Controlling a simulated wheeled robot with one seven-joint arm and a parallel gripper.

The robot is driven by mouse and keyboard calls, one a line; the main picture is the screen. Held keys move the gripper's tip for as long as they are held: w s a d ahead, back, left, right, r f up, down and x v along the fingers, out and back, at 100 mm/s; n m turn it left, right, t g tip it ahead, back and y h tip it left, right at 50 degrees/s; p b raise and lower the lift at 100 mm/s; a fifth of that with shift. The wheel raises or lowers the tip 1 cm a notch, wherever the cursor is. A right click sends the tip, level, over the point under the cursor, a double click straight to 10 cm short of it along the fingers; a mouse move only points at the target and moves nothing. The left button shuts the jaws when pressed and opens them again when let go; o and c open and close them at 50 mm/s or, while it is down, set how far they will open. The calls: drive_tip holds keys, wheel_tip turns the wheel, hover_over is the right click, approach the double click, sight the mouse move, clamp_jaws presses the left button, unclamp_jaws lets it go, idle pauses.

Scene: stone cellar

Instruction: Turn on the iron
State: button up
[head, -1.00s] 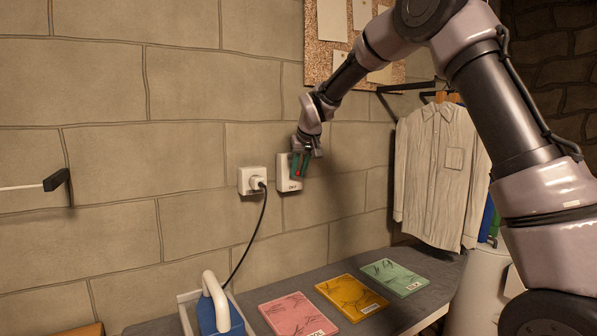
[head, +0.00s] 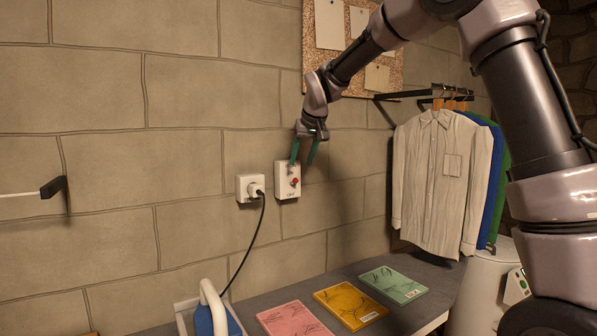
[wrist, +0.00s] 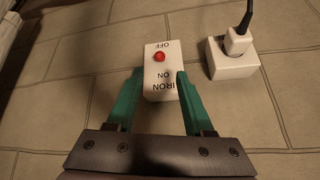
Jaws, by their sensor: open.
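A white switch box (head: 284,184) is fixed to the stone wall. Its red-tipped switch (head: 295,182) sticks out from the front. In the wrist view the box (wrist: 153,91) appears upside down, lettered IRON, ON and OFF. The red tip (wrist: 159,57) shows between ON and OFF, nearer OFF. My gripper (head: 303,162) is open and empty, with green fingers pointing down near the box's top. In the wrist view its fingers (wrist: 160,72) spread to either side of the box's ON end. The iron (head: 204,322), blue with a white handle, is partly cut off at the bottom.
A socket with a plug (head: 246,190) sits left of the box, and a black cord hangs from it. Pink (head: 292,321), yellow (head: 350,302) and green (head: 393,284) booklets lie on the grey surface. Shirts (head: 437,185) hang at right. A corkboard (head: 340,55) is above.

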drive_tip(key=shift+v, duration=1.4)
drive_tip(key=shift+d, duration=0.1)
